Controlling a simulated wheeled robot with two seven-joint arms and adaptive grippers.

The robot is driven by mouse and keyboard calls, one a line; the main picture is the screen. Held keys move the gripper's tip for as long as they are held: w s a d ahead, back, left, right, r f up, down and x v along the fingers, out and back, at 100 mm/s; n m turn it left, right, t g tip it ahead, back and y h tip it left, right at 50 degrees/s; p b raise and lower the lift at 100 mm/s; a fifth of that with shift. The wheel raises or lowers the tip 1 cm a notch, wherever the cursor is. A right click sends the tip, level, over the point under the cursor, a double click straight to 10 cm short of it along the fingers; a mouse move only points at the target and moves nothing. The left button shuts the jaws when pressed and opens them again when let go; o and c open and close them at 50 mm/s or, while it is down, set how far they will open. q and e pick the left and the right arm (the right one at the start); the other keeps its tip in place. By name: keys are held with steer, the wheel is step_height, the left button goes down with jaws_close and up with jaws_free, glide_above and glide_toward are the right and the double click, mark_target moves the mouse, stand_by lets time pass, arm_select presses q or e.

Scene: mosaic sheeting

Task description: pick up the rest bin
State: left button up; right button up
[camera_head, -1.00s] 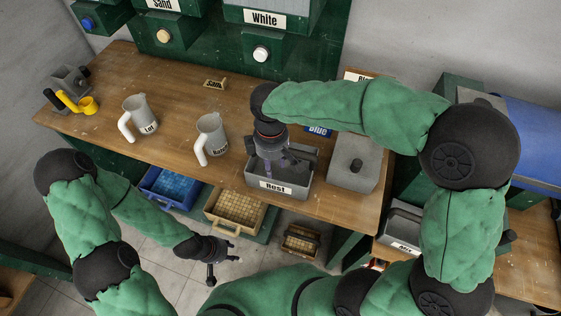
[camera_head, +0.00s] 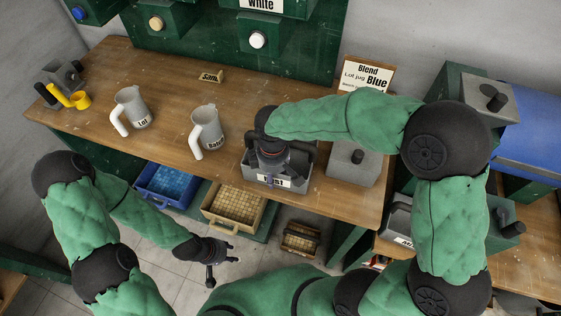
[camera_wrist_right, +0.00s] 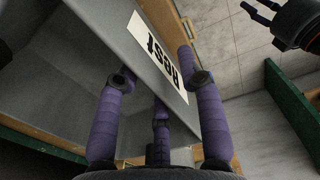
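The rest bin (camera_head: 247,166) is a grey open-topped box with a white "Rest" label, standing near the front edge of the wooden bench. My right gripper (camera_head: 271,178) is over its front side, its arm hiding part of the bin. In the right wrist view, purple fingers (camera_wrist_right: 155,75) straddle the bin's labelled wall (camera_wrist_right: 115,35), one on the inner side and one outside past the label. They are spread apart; whether they touch the wall I cannot tell. My left gripper (camera_head: 224,263) is open and empty, low in front of the bench.
A grey lidded box (camera_head: 352,170) stands close right of the bin. Two grey jugs (camera_head: 131,110) (camera_head: 206,130) stand left of it. A blue crate (camera_head: 167,184) and a tan crate (camera_head: 233,207) sit below the bench front. A "Blend" sign (camera_head: 367,76) stands behind.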

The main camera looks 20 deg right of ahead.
steer(key=shift+r, duration=0.1)
jaws_close()
steer(key=shift+r, duration=0.15)
